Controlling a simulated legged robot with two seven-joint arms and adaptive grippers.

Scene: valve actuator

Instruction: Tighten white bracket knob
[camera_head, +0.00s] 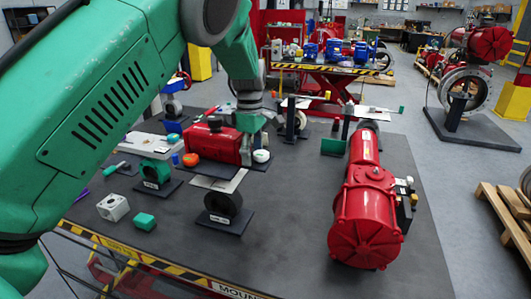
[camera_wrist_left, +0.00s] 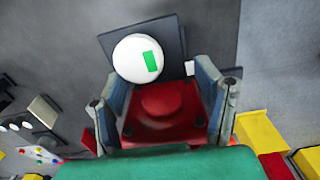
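The white knob (camera_head: 261,156) is a small round cap at the right end of a red actuator (camera_head: 212,143) on the table. In the left wrist view the knob (camera_wrist_left: 136,62) is a large white disc with a green rectangle, just beyond the fingertips and a little left of centre. My left gripper (camera_head: 249,138) comes down from above beside the knob. In the left wrist view its fingers (camera_wrist_left: 157,88) are spread apart, with red surface showing between them. The knob does not appear gripped; contact is unclear. My right gripper is not in view.
A large red actuator (camera_head: 366,215) lies on the table's right side. A black ring stand (camera_head: 225,207), white block (camera_head: 113,207), green block (camera_head: 144,221) and orange knob (camera_head: 190,160) are nearby. The table (camera_head: 285,240) is bare between the ring stand and large actuator.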

